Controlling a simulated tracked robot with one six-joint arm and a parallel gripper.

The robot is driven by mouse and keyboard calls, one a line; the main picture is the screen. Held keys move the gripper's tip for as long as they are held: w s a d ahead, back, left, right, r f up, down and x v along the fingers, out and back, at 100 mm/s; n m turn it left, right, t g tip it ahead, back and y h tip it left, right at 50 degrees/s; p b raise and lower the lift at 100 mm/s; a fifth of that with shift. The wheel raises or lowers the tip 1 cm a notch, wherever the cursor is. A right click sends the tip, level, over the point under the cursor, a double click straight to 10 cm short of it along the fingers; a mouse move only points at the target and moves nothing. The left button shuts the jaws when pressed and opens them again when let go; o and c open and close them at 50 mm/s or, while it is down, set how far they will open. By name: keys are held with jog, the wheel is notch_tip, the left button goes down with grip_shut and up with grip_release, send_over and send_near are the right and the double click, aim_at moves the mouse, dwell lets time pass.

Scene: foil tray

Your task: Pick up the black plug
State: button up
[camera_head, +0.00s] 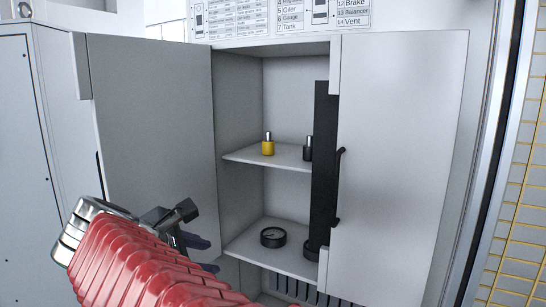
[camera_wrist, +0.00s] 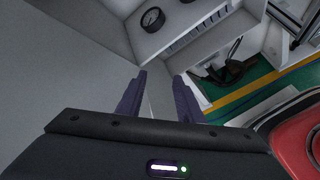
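The black plug (camera_head: 308,150) stands upright on the upper shelf of an open cabinet, with a thin pin on top. A dark upright panel partly hides its right side. My gripper (camera_head: 207,255) is low in front of the left door, left of and below the black plug, and well apart from it. In the wrist view my gripper (camera_wrist: 160,95) shows two dark purple fingers spread apart with nothing between them. The black plug cannot be made out in the wrist view.
A yellow plug (camera_head: 268,147) stands left of the black one on the upper shelf (camera_head: 240,155). A round gauge (camera_head: 273,237) lies on the lower shelf, also in the wrist view (camera_wrist: 152,19). The left door (camera_head: 155,120), right door (camera_head: 400,140) and dark panel (camera_head: 324,180) border the opening.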

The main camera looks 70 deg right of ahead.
jog(key=s+d+r+n+g+h, duration=0.2)
jog(key=s+d+r+g+h, duration=0.15)
jog(key=d+r, duration=0.6)
jog(key=n+g+h, duration=0.2)
jog(key=g, duration=0.4)
send_near(305, 147)
jog(key=shift+s+d+r+t, duration=0.25)
jog(key=shift+s+d+r, duration=0.25)
jog(key=shift+d+r, duration=0.2)
jog(key=shift+x, duration=4.25)
jog(key=shift+r+x, duration=0.2)
jog(key=shift+x, duration=2.4)
